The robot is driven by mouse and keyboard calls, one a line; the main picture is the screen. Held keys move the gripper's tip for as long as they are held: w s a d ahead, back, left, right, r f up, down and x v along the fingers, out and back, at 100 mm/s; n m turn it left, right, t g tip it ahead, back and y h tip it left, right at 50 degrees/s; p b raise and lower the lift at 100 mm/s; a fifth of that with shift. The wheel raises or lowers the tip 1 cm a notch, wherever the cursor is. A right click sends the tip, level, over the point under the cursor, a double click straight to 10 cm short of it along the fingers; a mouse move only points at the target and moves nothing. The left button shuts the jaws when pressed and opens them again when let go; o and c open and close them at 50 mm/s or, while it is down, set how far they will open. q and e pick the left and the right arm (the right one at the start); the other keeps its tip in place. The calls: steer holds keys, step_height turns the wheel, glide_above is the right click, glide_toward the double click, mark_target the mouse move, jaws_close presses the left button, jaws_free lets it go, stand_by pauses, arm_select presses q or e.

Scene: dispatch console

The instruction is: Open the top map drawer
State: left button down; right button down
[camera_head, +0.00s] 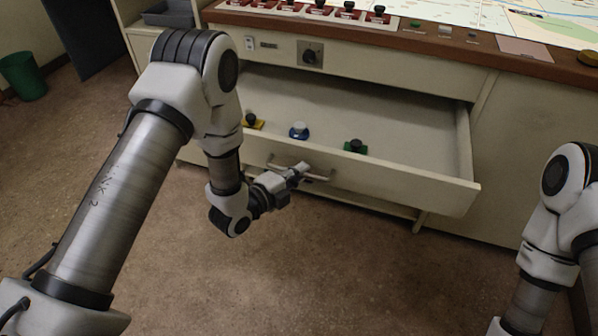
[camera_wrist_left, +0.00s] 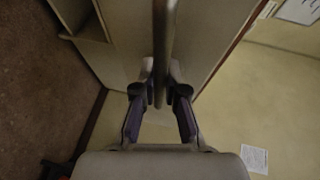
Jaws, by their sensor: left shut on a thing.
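The map drawer (camera_head: 400,174) stands pulled well out from the cream console in the head view. My left gripper (camera_head: 300,170) is at the drawer's front, shut on the bar handle (camera_head: 318,178). In the left wrist view the handle bar (camera_wrist_left: 163,50) runs between the two fingers (camera_wrist_left: 160,92). My right arm shows at the right edge of the head view, but its gripper is out of frame.
The console top (camera_head: 450,42) above the drawer carries a row of red-based switches (camera_head: 320,10) and a map. A grey tray (camera_head: 168,13) stands at the upper left. A green bin (camera_head: 22,76) is at the far left. The brown floor (camera_head: 330,270) in front is clear.

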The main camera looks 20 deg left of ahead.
arm_select(q)
steer(key=shift+s, duration=0.4)
arm_select(e)
steer(key=shift+s, duration=0.4)
arm_select(q)
steer(key=c, duration=1.2)
jaws_free()
steer(key=v, duration=1.2)
